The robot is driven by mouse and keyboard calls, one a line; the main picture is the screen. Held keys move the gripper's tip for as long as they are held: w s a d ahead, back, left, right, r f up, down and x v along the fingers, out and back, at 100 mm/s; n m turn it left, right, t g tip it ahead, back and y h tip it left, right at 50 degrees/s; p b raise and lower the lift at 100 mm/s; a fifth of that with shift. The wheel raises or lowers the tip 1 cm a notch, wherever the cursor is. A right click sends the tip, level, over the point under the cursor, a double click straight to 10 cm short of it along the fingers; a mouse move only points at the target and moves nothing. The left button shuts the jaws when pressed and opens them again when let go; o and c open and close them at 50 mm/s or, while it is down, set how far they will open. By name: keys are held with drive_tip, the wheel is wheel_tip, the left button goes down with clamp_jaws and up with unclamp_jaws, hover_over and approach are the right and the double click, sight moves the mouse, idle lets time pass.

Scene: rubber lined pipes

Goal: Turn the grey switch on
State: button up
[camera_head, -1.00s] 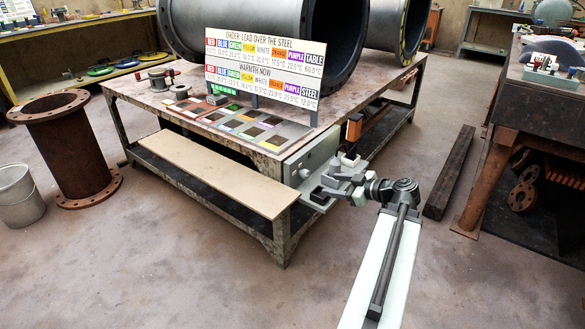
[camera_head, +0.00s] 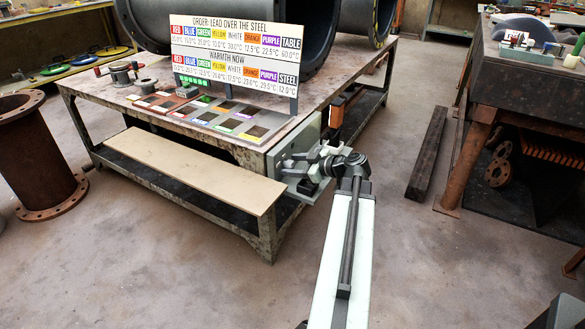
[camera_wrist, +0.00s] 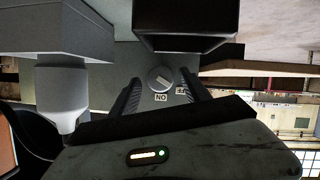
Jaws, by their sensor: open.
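The grey switch (camera_wrist: 159,78) is a round knob with a pale bar across its face, on a grey panel (camera_wrist: 122,65) in the wrist view. A label reading ON shows upside down beside it, with a second label partly covered by a finger. My gripper (camera_wrist: 161,84) is open, one finger to each side of the knob in the picture; whether they touch it I cannot tell. In the head view my gripper (camera_head: 291,166) is at the panel (camera_head: 310,131) on the table's end, and it hides the switch.
The steel-framed table (camera_head: 95,87) bears large pipes, coloured tiles and a temperature sign (camera_head: 235,60). A dark beam (camera_head: 428,155) lies on the floor at right. The front floor is clear.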

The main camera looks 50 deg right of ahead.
drive_tip(key=shift+w+a+f, duration=0.1)
drive_tip(key=shift+w, duration=0.2)
clamp_jaws()
drive_tip(key=shift+d+m+y, duration=0.2)
drive_tip(key=shift+m+y, duration=1)
drive_tip(key=shift+m, duration=0.3)
unclamp_jaws()
